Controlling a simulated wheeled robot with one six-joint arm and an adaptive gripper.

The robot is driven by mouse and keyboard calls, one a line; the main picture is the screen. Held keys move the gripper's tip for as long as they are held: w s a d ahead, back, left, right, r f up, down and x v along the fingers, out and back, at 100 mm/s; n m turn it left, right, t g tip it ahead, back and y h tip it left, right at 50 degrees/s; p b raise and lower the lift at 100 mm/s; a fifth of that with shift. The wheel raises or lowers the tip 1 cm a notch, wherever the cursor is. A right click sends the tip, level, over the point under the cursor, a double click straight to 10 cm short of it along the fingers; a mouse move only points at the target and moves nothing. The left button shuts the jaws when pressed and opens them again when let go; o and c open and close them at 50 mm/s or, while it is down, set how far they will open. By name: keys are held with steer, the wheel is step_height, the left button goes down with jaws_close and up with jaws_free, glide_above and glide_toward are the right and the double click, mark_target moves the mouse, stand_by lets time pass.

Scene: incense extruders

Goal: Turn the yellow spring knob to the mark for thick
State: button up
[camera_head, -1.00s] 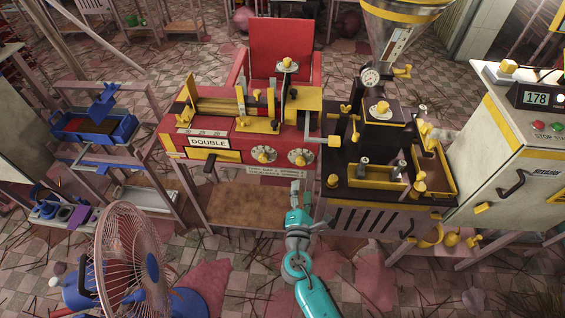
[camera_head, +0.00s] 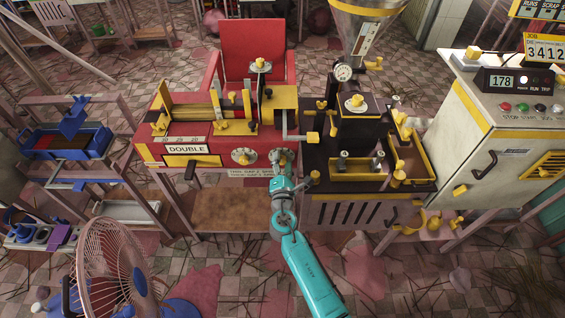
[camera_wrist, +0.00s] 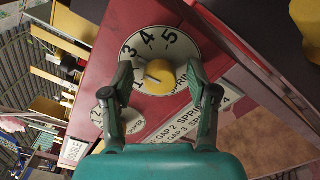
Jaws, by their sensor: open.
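The yellow spring knob (camera_wrist: 162,73) sits at the centre of a white round dial (camera_wrist: 142,42) on the red machine. Dial numbers from 1 to 5 show; a mark on the knob seems to point toward the low numbers at lower left. My gripper (camera_wrist: 160,80) is open, one finger on each side of the knob; I cannot tell if either touches. A white label (camera_wrist: 178,127) below shows "GAP 2" and "GAP 3 SPRING 4", partly hidden by a finger. In the head view my gripper (camera_head: 281,170) covers most of this dial at the red machine's (camera_head: 208,146) front.
A fan (camera_head: 115,270) stands at lower left, and a control cabinet (camera_head: 483,135) at right.

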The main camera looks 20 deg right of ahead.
jaws_close()
steer(key=shift+m, duration=0.3)
steer(key=shift+d+f+m, duration=0.1)
steer(key=shift+f+m, duration=0.05)
steer(key=shift+m, duration=3.05)
jaws_free()
